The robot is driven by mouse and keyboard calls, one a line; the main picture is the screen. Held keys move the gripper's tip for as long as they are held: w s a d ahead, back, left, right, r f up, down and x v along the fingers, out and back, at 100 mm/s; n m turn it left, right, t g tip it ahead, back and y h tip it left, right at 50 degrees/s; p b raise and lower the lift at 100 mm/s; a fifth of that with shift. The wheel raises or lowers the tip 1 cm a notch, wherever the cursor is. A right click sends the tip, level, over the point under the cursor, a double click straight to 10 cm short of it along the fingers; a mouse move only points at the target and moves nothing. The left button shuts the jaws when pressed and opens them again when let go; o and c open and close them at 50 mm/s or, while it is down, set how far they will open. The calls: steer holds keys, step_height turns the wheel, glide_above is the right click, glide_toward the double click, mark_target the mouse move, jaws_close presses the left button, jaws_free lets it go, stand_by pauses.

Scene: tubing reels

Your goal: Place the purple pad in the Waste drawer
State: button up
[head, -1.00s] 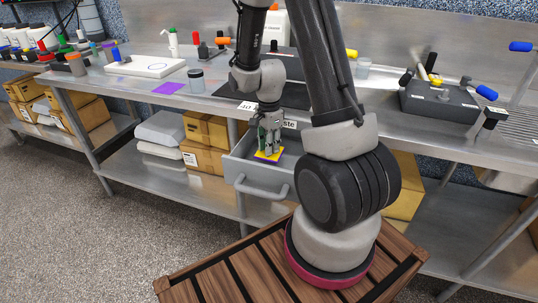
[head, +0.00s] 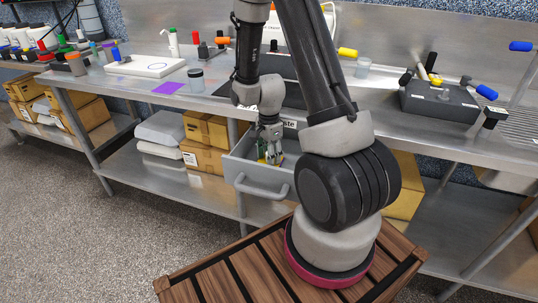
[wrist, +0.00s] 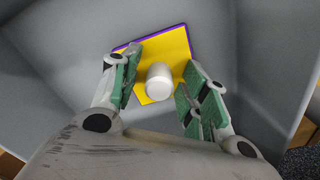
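A square pad (wrist: 182,42) with a yellow top, a purple edge along its far side and a white knob (wrist: 158,82) lies inside the open grey drawer (wrist: 60,45) in the wrist view. My gripper (wrist: 157,85) is open, with green-padded fingers on either side of the knob and gaps to it. In the head view my gripper (head: 270,150) reaches down into the drawer (head: 262,186). Only a little yellow of the pad shows there. The drawer's label (head: 290,124) is partly hidden and ends in "ste". A flat purple square (head: 168,88) lies on the bench.
A dark jar (head: 196,80) stands beside the purple square. A white device (head: 148,66) is behind it. A dark block with valves (head: 438,100) sits on the bench at right.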

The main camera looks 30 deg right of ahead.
steer(key=s+a+r+n+t, duration=0.1)
steer(key=s+r+n, duration=0.3)
steer(key=r, duration=0.9)
steer(key=s+a+r+n+t, duration=0.1)
steer(key=s+r+n, duration=0.25)
steer(key=r, duration=0.95)
steer(key=s+a+r+n+t, duration=0.1)
steer(key=s+r+n+t, duration=0.1)
steer(key=s+r+n, duration=0.4)
steer(key=s+n, duration=0.4)
steer(key=s, duration=0.1)
steer(key=shift+s+a+r, duration=0.2)
steer(key=shift+s+a, duration=0.15)
